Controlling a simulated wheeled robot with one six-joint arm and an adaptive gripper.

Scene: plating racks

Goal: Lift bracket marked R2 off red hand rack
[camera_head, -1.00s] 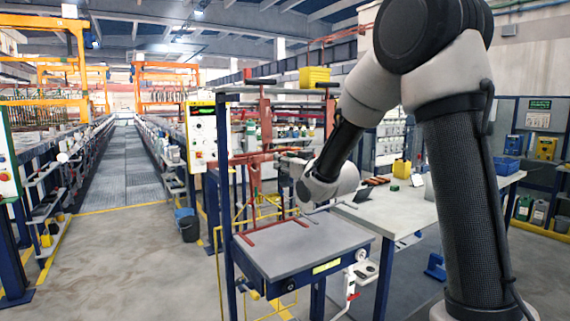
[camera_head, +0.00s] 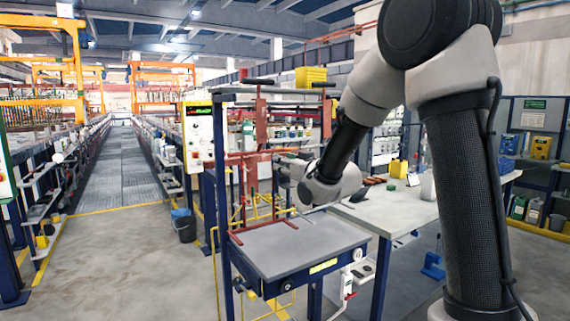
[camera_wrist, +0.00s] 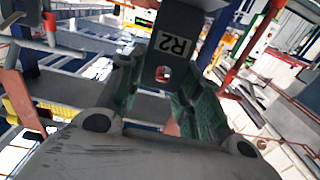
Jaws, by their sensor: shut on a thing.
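The bracket marked R2 (camera_wrist: 188,82) is a dark plate with a pale label and a small hole near its end, seen in the wrist view. My gripper (camera_wrist: 160,105) is shut on it, with green-padded fingers on both sides of the plate. The red hand rack (camera_head: 251,170) stands on the grey-topped bench in the head view, left of my wrist. There, my gripper (camera_head: 287,170) is small and partly lost against the rack. I cannot tell whether the bracket still touches a hook of the rack.
The grey-topped bench (camera_head: 300,249) under the rack is mostly bare. A pale worktable (camera_head: 395,212) with small items adjoins it on the right. A blue post (camera_head: 224,200) rises at the bench's left side. A dark bucket (camera_head: 185,229) stands on the floor at left.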

